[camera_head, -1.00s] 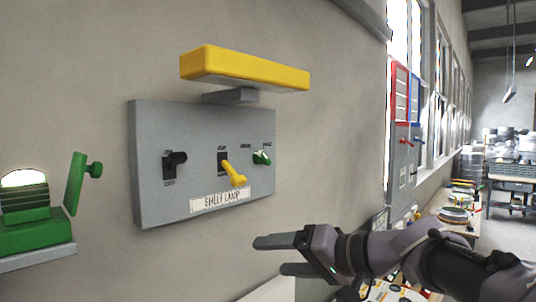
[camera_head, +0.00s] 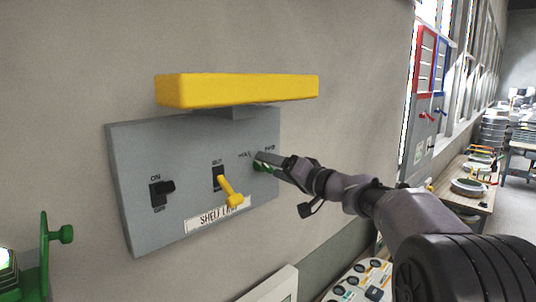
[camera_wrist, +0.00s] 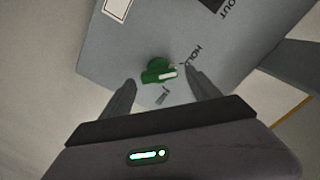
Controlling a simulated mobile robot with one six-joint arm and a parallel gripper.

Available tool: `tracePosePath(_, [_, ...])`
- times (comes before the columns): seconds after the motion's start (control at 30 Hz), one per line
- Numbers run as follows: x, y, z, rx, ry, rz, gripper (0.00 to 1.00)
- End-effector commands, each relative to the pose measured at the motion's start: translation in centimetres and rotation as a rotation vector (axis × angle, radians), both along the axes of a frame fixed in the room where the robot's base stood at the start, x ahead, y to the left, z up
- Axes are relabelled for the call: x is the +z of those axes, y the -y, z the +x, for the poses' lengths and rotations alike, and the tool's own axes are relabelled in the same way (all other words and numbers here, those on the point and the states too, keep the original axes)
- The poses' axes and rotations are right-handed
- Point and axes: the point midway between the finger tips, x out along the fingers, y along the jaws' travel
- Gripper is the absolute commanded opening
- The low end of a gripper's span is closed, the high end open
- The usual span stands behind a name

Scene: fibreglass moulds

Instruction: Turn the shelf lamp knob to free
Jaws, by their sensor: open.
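The grey panel (camera_head: 135,175) labelled as the shelf lamp is on the wall. Its green knob (camera_head: 262,167) is at the panel's right end, largely hidden behind my gripper (camera_head: 268,160) in the head view. In the wrist view the green knob (camera_wrist: 152,72) has a white mark and sits just beyond and between the fingertips of my open gripper (camera_wrist: 160,88). A "HOLD" label is beside it; the other label is too obscured to read there. I cannot tell whether the fingers touch the knob. A black switch (camera_head: 163,193) and a yellow lever (camera_head: 229,192) are left of the knob.
A yellow bar (camera_head: 235,91) on a grey bracket juts out above the panel, close over my gripper. A green device (camera_head: 44,265) is at the lower left. A board with several round dials (camera_head: 362,285) is below my arm. Bare wall lies right of the panel.

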Motion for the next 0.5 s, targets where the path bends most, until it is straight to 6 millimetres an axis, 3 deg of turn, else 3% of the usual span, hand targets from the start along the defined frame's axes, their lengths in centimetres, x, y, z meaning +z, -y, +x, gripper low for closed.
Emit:
tracePosePath(0.2, [0.1, -1.6, 1.6, 0.000, 0.000, 0.000, 0.71])
tracePosePath(0.47, [-0.1, -1.7, 1.7, 0.000, -0.001, 0.001, 0.71])
tracePosePath(0.5, [-0.1, -1.7, 1.7, 0.000, -0.001, 0.001, 0.65])
